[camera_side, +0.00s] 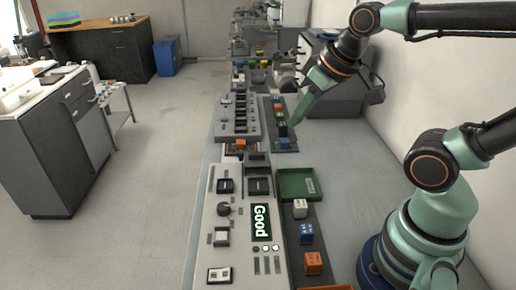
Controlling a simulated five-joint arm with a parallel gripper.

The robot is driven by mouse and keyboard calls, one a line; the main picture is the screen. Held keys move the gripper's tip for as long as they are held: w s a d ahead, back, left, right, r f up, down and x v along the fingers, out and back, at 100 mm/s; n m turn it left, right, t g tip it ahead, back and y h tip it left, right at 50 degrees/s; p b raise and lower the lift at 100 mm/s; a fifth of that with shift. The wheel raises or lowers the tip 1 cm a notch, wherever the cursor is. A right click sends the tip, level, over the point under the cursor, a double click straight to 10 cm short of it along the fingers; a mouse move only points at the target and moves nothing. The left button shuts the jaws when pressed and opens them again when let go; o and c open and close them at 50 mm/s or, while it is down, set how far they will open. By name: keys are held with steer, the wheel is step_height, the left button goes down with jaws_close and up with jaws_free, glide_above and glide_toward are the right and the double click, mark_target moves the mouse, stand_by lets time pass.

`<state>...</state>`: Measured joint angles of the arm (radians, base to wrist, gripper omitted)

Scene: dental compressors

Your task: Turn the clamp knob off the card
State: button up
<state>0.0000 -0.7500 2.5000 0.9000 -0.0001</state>
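A round dark knob (224,210) stands on the left part of the near grey panel (209,246); it may be the clamp knob. I cannot surely pick out a card; the clamp and any contact with a card are too small to tell. My gripper (293,123) reaches down from the upper right, its green tapered end beside the far dark strip of small coloured blocks. It is well beyond the round knob and apart from it. Its fingertips are too small to show whether they are open or hold anything.
A far unit (238,129) has dark slots. Grey surface right of the tray is clear.

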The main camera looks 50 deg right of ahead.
steer(key=o, duration=0.5)
steer(key=shift+w+r, duration=0.1)
steer(key=shift+w, duration=0.05)
steer(key=shift+o, duration=0.9)
steer(key=shift+w+d+r, duration=0.1)
steer(key=shift+w+r, duration=0.05)
steer(key=shift+w, duration=0.15)
steer(key=n+g, duration=0.6)
steer(key=n, duration=0.6)
glide_above(241, 152)
step_height(241, 152, down, 11)
step_height(241, 152, down, 11)
steer(key=shift+w+f, duration=0.1)
steer(key=shift+f, duration=0.1)
jaws_close()
